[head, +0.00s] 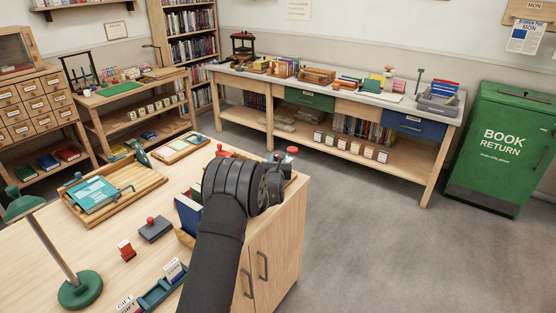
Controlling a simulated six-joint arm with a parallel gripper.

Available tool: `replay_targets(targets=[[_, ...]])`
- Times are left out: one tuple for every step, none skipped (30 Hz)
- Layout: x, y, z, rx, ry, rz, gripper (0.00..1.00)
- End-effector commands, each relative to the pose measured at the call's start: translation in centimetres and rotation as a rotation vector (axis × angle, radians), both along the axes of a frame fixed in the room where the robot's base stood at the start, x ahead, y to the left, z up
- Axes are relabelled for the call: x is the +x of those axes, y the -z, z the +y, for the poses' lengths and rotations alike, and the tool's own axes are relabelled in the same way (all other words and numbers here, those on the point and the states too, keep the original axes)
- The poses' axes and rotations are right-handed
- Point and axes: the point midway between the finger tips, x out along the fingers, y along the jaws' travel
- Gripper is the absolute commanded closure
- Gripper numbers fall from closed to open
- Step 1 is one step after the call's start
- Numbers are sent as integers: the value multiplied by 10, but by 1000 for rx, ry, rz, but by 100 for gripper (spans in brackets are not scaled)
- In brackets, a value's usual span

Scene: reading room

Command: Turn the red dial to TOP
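I cannot make out a red dial or any TOP marking in the head view. A small red thing (224,153) shows just behind my dark arm at the far edge of the near desk, too small and too covered to tell what it is.
A long workbench (345,144) and a green book return bin (500,150) stand beyond open grey floor.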

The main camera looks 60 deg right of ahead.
Motion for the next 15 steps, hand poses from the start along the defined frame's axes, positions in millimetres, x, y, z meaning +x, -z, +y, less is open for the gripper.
replay_targets(targets=[[0, -2, 0, -3, -1, -2, 93], [0, -2, 0, -3, -1, -2, 68], [0, -2, 0, -3, -1, -2, 60], [0, -2, 0, -3, -1, -2, 54], [0, -2, 0, -3, -1, -1, 49], [0, -1, 0, -3, -1, -1, 48], [0, -1, 0, -3, -1, -1, 48], [0, -1, 0, -2, -1, -1, 48], [0, -1, 0, -2, -1, -1, 48], [0, -1, 0, -2, -1, -1, 48], [0, -1, 0, -2, -1, -1, 48], [0, -1, 0, -1, -1, 0, 48], [0, -1, 0, -1, -1, 0, 48], [0, -1, 1, -1, -1, 0, 48], [-1, -1, 1, -1, -1, 0, 48]])
